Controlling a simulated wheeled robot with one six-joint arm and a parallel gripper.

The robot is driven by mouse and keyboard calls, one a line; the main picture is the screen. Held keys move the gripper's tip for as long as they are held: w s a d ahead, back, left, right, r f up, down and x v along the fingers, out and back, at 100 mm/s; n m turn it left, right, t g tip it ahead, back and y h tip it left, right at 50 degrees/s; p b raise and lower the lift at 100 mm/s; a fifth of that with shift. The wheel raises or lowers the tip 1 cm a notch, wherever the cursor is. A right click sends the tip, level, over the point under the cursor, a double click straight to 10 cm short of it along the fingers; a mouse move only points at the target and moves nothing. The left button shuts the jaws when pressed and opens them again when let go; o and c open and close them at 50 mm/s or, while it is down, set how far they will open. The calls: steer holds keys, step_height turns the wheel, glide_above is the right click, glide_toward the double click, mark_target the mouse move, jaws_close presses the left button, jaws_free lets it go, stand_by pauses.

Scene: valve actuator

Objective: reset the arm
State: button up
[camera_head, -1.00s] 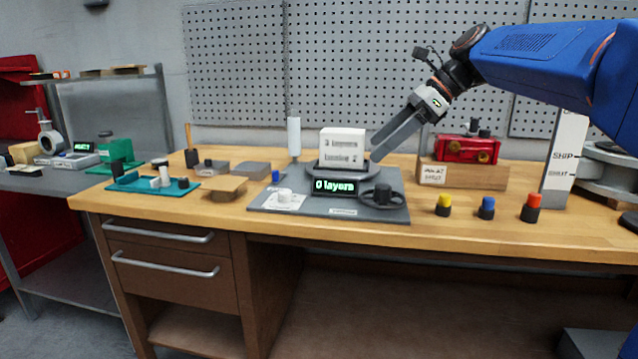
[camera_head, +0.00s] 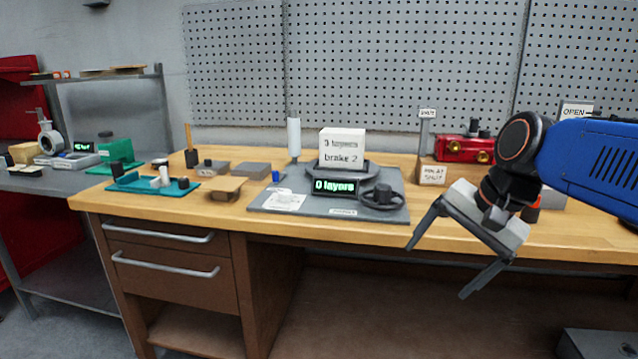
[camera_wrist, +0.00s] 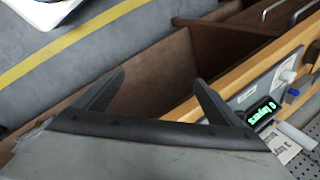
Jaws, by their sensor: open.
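My gripper (camera_head: 437,262) is open and empty in the head view. It hangs in front of the workbench's front edge, right of the grey mat, with its fingers spread and pointing down and left. In the wrist view my gripper (camera_wrist: 158,88) also shows both fingers wide apart with nothing between them, over the bench front and the floor. My blue arm reaches in from the right and hides part of the bench's right side.
A red valve body (camera_head: 462,149) sits behind my gripper. A teal tray (camera_head: 150,186) is at left.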

steer(key=s+d+f+n+h, duration=0.1)
steer(key=s+d+f+n, duration=0.2)
steer(key=s+f, duration=0.3)
steer(key=s+d+f+n+t+h, duration=0.1)
steer(key=s+d+f+n+h, duration=0.1)
steer(key=s+f+n, duration=0.3)
step_height(320, 180, down, 3)
steer(key=shift+s+d+f+n, duration=0.2)
steer(key=shift+s+d+n, duration=0.2)
steer(key=shift+d, duration=0.3)
